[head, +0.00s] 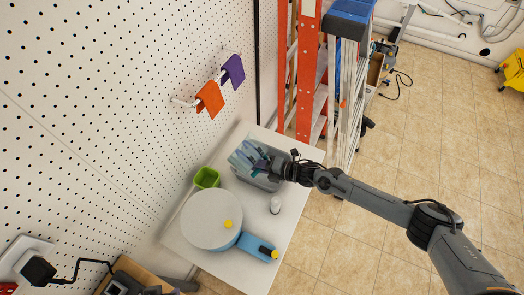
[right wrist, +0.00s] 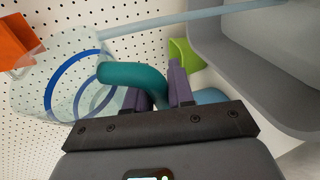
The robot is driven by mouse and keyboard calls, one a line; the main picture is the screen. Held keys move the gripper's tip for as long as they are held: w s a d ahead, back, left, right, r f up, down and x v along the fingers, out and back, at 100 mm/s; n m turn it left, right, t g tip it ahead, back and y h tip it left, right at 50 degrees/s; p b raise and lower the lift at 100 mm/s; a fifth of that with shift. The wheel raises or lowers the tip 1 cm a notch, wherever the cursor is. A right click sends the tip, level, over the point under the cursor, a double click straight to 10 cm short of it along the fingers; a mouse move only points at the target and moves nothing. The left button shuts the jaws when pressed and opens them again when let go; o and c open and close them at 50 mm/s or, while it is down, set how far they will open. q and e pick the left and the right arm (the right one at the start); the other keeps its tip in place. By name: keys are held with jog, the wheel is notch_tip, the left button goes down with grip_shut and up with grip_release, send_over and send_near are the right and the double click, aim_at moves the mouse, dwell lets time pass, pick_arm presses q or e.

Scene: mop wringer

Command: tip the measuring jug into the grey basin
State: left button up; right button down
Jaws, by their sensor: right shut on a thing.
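My right gripper (head: 261,165) is over the grey basin (head: 262,182) at the back of the white table. In the right wrist view its dark fingers (right wrist: 157,92) are shut on the teal handle (right wrist: 130,73) of the measuring jug. The jug (right wrist: 40,88) is clear with a blue ring and appears tilted. In the head view the jug (head: 243,152) is partly hidden by the gripper. The basin wall (right wrist: 235,75) fills the right of the wrist view. A pale blue band runs from the jug towards the basin; I cannot tell what it is. My left gripper is not in view.
A pegboard wall holds orange (head: 209,98) and purple (head: 233,70) cloths. Ladders (head: 345,75) stand behind.

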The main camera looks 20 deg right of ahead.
jog(key=shift+r, duration=0.15)
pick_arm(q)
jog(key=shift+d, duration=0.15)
pick_arm(e)
jog(key=shift+a, duration=0.1)
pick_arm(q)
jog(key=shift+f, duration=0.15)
pick_arm(e)
jog(key=shift+s+r+m, duration=0.1)
jog(key=shift+m, duration=0.2)
jog(key=shift+y, duration=0.3)
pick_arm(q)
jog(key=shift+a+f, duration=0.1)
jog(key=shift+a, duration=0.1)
pick_arm(e)
jog(key=shift+a, duration=0.1)
jog(key=shift+r, duration=0.15)
